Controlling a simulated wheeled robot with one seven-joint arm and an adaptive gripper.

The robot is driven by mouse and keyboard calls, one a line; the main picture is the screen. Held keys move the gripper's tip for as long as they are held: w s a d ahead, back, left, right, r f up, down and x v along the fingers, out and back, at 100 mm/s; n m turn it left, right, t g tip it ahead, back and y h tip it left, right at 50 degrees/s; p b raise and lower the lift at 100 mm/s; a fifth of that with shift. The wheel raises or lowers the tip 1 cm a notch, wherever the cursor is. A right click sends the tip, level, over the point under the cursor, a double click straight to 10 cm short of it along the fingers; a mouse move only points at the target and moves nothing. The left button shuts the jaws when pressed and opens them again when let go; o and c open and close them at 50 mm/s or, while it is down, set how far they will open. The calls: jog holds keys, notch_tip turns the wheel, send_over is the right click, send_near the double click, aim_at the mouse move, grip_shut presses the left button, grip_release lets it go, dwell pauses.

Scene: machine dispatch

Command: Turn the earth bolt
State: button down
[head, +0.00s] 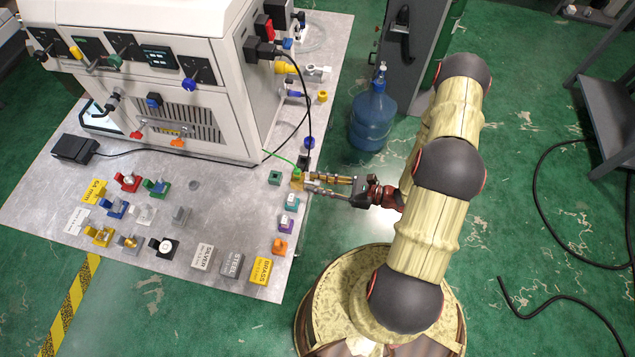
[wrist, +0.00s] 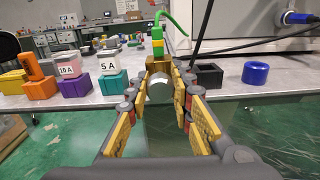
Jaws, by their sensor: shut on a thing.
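A brass block (wrist: 159,63) stands at the table edge with a yellow and green plug (wrist: 158,38) and a green wire on top. In the head view the yellow block (head: 297,175) sits at the table's right edge, at my fingertips. My gripper (head: 308,183) reaches in from the right, nearly level. In the wrist view my gripper (wrist: 161,85) has its fingertips on both sides of a pale round part, which I take as the earth bolt (wrist: 160,90), on the block's near face. The fingers are closed on it. They partly hide the bolt.
A black holder (wrist: 207,75) and a blue cap (wrist: 256,73) stand to the right in the wrist view. Coloured blocks with 5 A (wrist: 108,65) and 10 A (wrist: 68,70) labels stand left. The white machine (head: 170,75) and its black cable are behind; a blue water bottle (head: 373,118) stands on the floor.

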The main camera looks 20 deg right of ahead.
jog(key=shift+m+p, duration=0.6)
jog(key=shift+m, duration=0.7)
jog(key=c, duration=1.7)
grip_release()
jog(key=shift+o, duration=0.8)
jog(key=shift+d, duration=0.15)
jog(key=v, duration=1.1)
jog(key=shift+s+d, duration=0.25)
jog(key=shift+d, duration=0.05)
